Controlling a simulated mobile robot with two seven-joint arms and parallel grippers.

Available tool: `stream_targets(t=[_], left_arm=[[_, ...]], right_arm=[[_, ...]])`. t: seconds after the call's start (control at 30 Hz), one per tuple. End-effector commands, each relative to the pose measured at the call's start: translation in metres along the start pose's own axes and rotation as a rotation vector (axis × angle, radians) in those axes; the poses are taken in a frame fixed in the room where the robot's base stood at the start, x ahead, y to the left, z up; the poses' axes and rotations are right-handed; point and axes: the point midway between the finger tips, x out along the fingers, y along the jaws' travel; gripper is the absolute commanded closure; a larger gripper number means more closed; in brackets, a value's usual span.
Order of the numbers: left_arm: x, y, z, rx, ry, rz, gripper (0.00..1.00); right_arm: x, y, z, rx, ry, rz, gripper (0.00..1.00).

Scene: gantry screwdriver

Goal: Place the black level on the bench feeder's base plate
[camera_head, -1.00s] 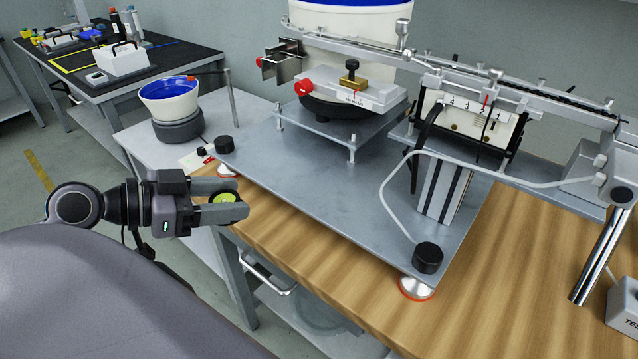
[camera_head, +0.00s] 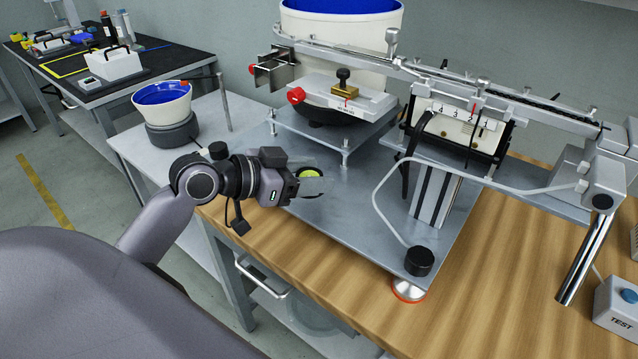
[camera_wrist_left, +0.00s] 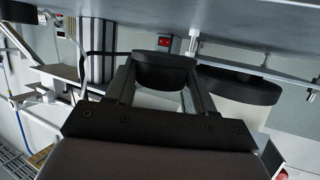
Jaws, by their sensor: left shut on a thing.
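The round black level, with a yellow-green face (camera_head: 310,172), is between the fingers of my left gripper (camera_head: 312,183). In the left wrist view the level (camera_wrist_left: 163,73) shows as a black disc gripped between the two fingers. The bench feeder's grey base plate (camera_head: 350,205) lies on the wooden bench. My left gripper is shut on the level over the left front part of the plate. I cannot tell the exact gap between level and plate. My right gripper is not in view.
The feeder's white bowl (camera_head: 340,40) and its raised platform (camera_head: 325,135) stand behind the gripper. A black knob with a levelling foot (camera_head: 419,262) is at the plate's front corner. The plate between gripper and striped block (camera_head: 432,195) is bare. A TEST box (camera_head: 618,305) is at right.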

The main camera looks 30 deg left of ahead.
Motion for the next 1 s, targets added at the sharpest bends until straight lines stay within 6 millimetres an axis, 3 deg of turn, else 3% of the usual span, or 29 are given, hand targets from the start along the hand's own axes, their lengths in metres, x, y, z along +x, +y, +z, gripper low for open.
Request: stream_targets(t=[0.2, 0.5, 0.9, 0.93, 1.0], left_arm=[[0.017, 0.000, -0.007, 0.001, 0.001, 0.001, 0.89], [0.029, 0.001, 0.026, -0.002, -0.001, 0.001, 0.89], [0.030, 0.001, 0.031, 0.001, -0.001, 0.001, 0.89], [0.030, 0.001, 0.030, 0.001, -0.001, 0.001, 0.40], [0.030, 0.001, 0.030, 0.001, -0.001, 0.001, 0.21]], right_arm=[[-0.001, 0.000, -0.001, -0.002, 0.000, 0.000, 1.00], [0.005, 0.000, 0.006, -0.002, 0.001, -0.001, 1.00], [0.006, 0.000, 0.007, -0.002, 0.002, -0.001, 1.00], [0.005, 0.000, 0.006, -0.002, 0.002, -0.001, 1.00], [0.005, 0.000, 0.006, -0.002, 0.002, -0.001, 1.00]])
